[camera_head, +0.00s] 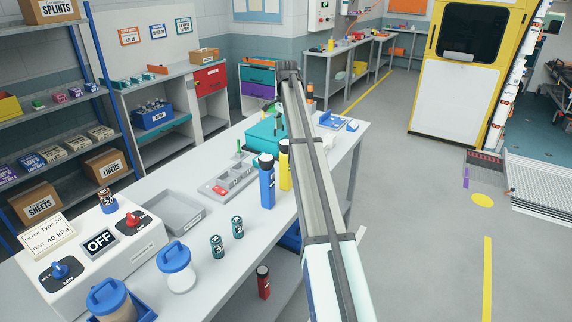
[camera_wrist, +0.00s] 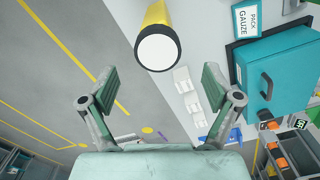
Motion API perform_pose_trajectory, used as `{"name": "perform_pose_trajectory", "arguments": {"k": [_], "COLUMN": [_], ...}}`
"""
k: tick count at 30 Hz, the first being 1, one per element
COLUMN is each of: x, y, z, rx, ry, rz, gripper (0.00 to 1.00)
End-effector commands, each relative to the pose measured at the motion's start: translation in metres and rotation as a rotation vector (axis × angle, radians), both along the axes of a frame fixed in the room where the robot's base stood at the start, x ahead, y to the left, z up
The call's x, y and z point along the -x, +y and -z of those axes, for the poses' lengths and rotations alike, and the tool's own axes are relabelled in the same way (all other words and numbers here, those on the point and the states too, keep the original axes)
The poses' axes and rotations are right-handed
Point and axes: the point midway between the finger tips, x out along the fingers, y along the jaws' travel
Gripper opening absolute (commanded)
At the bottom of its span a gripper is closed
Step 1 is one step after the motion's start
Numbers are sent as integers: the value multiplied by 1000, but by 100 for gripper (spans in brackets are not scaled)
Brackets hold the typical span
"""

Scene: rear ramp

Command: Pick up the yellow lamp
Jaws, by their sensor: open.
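The yellow lamp (camera_head: 285,170) stands upright on the white workbench (camera_head: 205,225), partly hidden behind my arm in the head view. In the wrist view the yellow lamp (camera_wrist: 157,38) is at the top centre, with its pale round face and black rim toward the camera. My gripper (camera_wrist: 162,90) is open and empty, and its two fingers stand apart below the lamp in that view. The lamp is beyond the fingertips, not between them.
A blue lamp (camera_head: 267,182) stands just left of the yellow one. A teal case (camera_head: 262,138) is behind, also in the wrist view (camera_wrist: 275,75). A grey tray (camera_head: 178,213), two small cells and blue-lidded jars stand nearer. A red lamp (camera_head: 263,282) is below the bench top.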

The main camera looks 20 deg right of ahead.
Motion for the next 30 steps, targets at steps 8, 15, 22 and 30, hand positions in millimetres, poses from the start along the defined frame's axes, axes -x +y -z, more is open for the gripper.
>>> {"name": "perform_pose_trajectory", "arguments": {"k": [8,15,22,30], "x": [2,5,4,4], "y": [1,3,3,3], "z": [14,45,56,56], "rx": [-1,-1,0,0], "ry": [2,1,0,0], "rz": [0,0,0,0], "gripper": [89,89,89,29]}}
